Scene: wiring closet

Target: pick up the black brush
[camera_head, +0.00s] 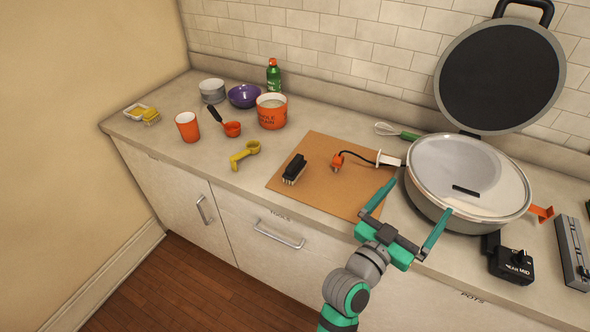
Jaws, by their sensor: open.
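The black brush (294,168) lies on a brown board (323,195) on the counter. It has a black back and pale bristles that face down. My gripper (408,213) is open and empty, with its two green fingers spread wide. It is over the front of the counter, to the right of the brush and apart from it. One finger is near the board's right edge; the other is in front of the large round pan.
A large round pan (430,205) with a raised lid (500,75) stands at the right. An orange plug (338,161) lies on the board right of the brush.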

